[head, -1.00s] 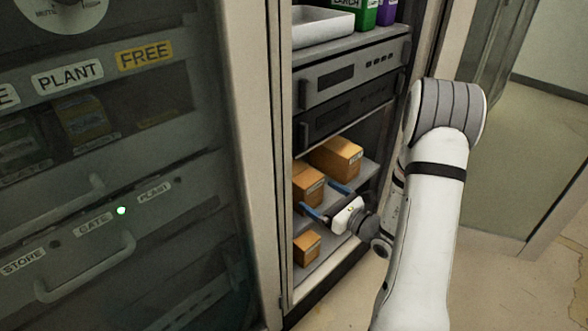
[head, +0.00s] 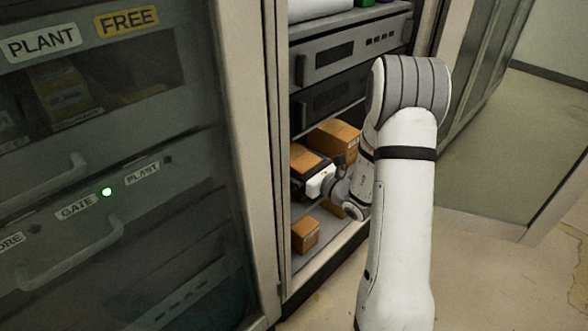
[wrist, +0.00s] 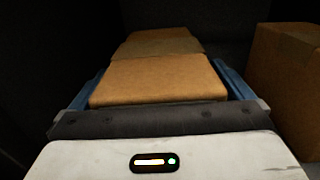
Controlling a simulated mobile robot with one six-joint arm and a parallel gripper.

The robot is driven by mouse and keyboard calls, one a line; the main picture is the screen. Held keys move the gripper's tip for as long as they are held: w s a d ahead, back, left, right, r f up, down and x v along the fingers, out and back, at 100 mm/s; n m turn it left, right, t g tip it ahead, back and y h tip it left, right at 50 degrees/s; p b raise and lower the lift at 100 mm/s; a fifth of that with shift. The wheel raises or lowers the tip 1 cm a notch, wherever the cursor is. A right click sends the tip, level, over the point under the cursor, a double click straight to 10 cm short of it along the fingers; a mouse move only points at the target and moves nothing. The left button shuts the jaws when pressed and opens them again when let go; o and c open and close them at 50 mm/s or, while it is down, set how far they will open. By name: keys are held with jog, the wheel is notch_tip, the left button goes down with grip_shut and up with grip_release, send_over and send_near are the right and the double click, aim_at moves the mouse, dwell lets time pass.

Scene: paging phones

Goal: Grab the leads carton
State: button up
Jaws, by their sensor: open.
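Several brown cartons stand on a low cabinet shelf, and I cannot read which is the leads carton. My gripper (head: 318,183) is in the shelf bay at the middle carton (head: 304,158). In the wrist view my gripper (wrist: 160,78) is open, with a blue finger along each side of this carton (wrist: 158,82). The carton sits between the fingers; whether they touch it I cannot tell. Its far end and lower part are hidden.
A larger carton (head: 337,137) stands behind to the right, close beside the right finger in the wrist view (wrist: 288,85). A small carton (head: 305,235) stands nearer the front. Another brown surface (wrist: 157,43) shows behind the middle carton. The cabinet frame (head: 262,150) is left.

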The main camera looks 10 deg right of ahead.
jog(key=c, duration=1.3)
